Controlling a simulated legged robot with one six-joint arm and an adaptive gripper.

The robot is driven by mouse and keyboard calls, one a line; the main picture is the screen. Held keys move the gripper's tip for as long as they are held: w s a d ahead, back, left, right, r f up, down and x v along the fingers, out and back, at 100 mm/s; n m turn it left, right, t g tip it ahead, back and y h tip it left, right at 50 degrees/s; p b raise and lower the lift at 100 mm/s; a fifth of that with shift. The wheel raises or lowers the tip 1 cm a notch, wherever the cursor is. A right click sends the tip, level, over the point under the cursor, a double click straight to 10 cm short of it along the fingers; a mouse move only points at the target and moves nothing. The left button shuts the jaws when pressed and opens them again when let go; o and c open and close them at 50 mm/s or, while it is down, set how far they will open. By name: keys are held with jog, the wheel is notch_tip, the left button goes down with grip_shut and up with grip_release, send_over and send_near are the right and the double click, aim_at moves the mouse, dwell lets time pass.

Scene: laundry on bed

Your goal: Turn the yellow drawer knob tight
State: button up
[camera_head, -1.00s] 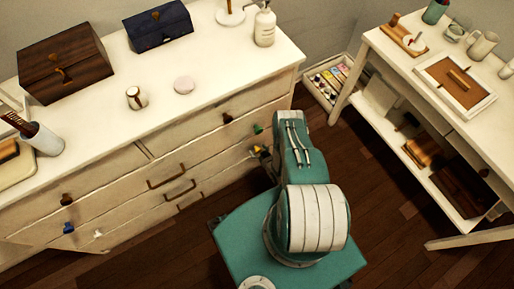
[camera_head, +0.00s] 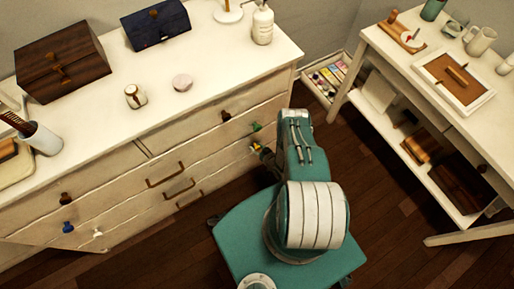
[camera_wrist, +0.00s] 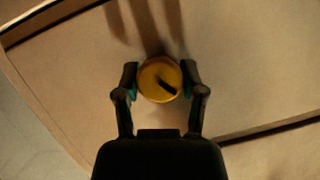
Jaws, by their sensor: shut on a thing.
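The yellow drawer knob (camera_wrist: 158,72) is in the wrist view, round, with a dark mark on its face, against the pale drawer front (camera_wrist: 230,70). My gripper (camera_wrist: 160,82) has one finger on each side of it and is shut on it. In the head view, the yellow knob (camera_head: 255,148) shows only as a small patch at the right end of the dresser front. My arm hides most of the gripper there.
A green knob (camera_head: 256,127) and a dark knob (camera_head: 226,116) sit above on the white dresser (camera_head: 215,60). Blue (camera_head: 68,227) and white (camera_head: 97,233) knobs are at the left. A white side table (camera_head: 400,60) stands right, with dark floor between.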

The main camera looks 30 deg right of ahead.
aim_at(254, 135)
jog(key=shift+w, duration=0.1)
jog(key=o, duration=1.1)
jog(key=shift+o, duration=0.2)
notch_tip(254, 135, up, 10)
jog(key=shift+f, duration=0.1)
